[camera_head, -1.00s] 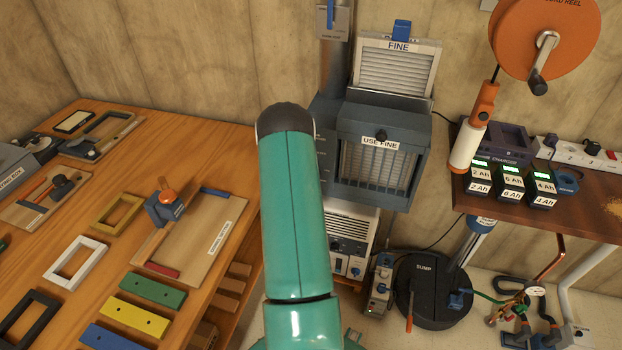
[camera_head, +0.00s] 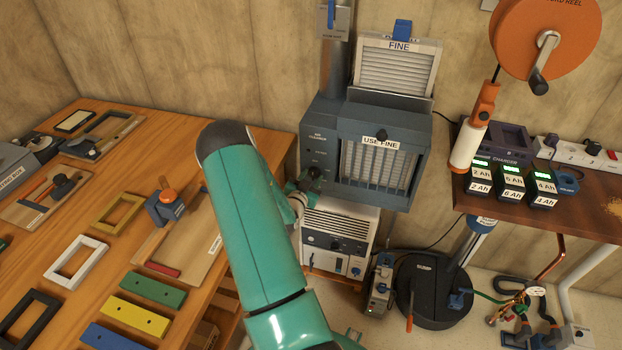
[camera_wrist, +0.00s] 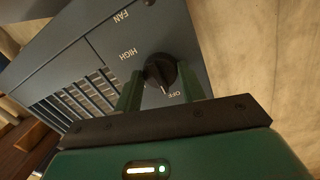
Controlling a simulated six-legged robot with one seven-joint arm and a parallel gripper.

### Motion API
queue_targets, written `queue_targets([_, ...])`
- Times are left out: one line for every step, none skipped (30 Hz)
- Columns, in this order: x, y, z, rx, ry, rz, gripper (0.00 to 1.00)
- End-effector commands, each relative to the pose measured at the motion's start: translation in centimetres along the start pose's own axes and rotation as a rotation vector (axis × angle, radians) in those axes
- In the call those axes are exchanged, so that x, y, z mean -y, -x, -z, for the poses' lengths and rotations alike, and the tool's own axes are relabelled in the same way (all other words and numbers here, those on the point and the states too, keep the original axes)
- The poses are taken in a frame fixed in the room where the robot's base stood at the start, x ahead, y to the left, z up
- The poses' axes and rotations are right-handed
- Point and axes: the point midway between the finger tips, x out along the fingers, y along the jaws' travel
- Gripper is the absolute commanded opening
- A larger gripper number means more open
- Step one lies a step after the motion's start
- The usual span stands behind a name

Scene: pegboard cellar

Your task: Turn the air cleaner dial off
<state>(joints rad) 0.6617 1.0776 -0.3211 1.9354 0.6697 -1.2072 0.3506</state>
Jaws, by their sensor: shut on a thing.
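The air cleaner (camera_head: 345,125) is a dark grey-blue box on the back wall, with a front grille and a "USE FINE" label. Its black round dial (camera_wrist: 160,73) sits on the front panel, between my gripper's two green fingers in the wrist view. My gripper (camera_head: 310,180) is shut on the dial at the panel's lower left; in the head view it mostly covers the dial. The panel reads "FAN", "HIGH" and "OFF". A white mark on the dial's rim lies close beside the "OFF" label (camera_wrist: 174,94).
A white unit (camera_head: 340,240) with knobs stands just below the air cleaner. A wooden workbench (camera_head: 110,215) with frames and coloured blocks is at left. An orange cord reel (camera_head: 525,30) and a charger shelf (camera_head: 560,210) are at right.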

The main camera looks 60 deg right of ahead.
Motion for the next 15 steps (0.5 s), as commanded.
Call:
queue_targets([-0.09, 0.00, 0.08, -0.004, 0.013, -0.003, 0.17])
queue_targets([-0.09, -0.01, 0.09, -0.005, 0.020, -0.003, 0.17])
queue_targets([-0.09, -0.01, 0.10, -0.006, 0.027, -0.003, 0.17])
queue_targets([-0.09, -0.02, 0.10, -0.006, 0.031, -0.004, 0.17])
queue_targets([-0.09, -0.02, 0.11, -0.007, 0.034, -0.004, 0.17])
queue_targets([-0.10, -0.02, 0.11, -0.007, 0.037, -0.004, 0.17])
queue_targets([-0.10, -0.03, 0.11, -0.007, 0.039, -0.004, 0.17])
queue_targets([-0.10, -0.03, 0.11, -0.007, 0.040, -0.004, 0.17])
queue_targets([-0.10, -0.03, 0.11, -0.007, 0.042, -0.004, 0.17])
queue_targets([-0.11, -0.03, 0.11, -0.007, 0.042, -0.004, 0.17])
queue_targets([-0.11, -0.03, 0.11, -0.007, 0.042, -0.004, 0.17])
queue_targets([-0.11, -0.03, 0.10, -0.007, 0.042, -0.004, 0.17])
queue_targets([-0.11, -0.03, 0.10, -0.007, 0.042, -0.004, 0.17])
queue_targets([-0.11, -0.04, 0.10, -0.007, 0.042, -0.004, 0.17])
queue_targets([-0.10, -0.04, 0.10, -0.007, 0.042, -0.004, 0.17])
